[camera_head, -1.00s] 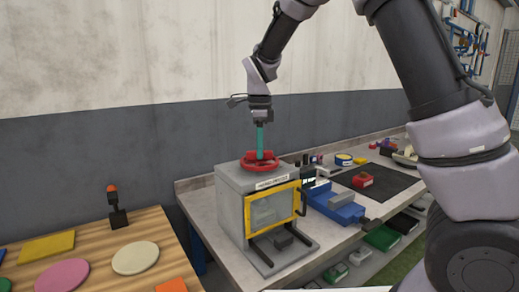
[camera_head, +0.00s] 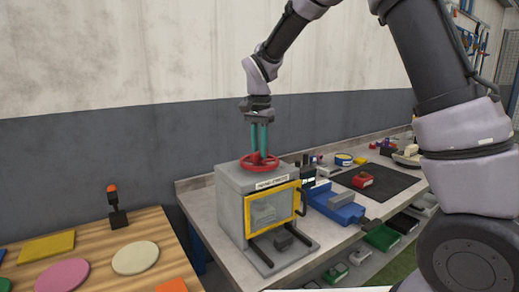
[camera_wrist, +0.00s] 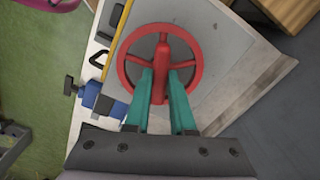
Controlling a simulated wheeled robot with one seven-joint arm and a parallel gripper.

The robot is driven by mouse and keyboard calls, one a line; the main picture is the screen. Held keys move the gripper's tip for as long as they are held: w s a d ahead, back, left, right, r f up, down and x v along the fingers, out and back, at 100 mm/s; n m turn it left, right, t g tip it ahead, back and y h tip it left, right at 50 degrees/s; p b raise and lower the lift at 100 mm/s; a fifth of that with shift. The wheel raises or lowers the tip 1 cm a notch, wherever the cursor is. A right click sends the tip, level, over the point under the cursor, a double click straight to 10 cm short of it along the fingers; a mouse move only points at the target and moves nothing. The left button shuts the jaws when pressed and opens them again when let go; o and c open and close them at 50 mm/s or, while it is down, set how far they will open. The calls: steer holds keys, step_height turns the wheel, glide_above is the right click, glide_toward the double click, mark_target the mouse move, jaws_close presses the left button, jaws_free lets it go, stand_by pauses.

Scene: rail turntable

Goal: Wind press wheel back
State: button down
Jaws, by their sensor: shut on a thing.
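The red press wheel (camera_head: 260,163) lies flat on top of the grey press box (camera_head: 229,206), which has a yellow-framed front window. In the wrist view the wheel (camera_wrist: 160,57) shows its round rim, spokes and raised hub. My gripper (camera_head: 259,152) points straight down at the wheel from above. Its two green fingers (camera_wrist: 162,75) are shut on a red part of the wheel near the hub, with a narrow gap between them. The exact grip spot is partly hidden by the fingers.
A blue vise (camera_head: 335,205) stands on the bench right of the press. A dark mat with a red object (camera_head: 362,181) lies beyond it. A wooden table (camera_head: 95,240) with coloured discs and an orange-tipped post (camera_head: 117,208) is at left. Space above the press is clear.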

steer(key=n, duration=1.5)
steer(key=shift+n, duration=0.3)
steer(key=n, duration=0.3)
steer(key=shift+n, duration=0.3)
steer(key=n, duration=0.3)
steer(key=shift+n, duration=0.3)
steer(key=n, duration=0.3)
steer(key=shift+n, duration=2.2)
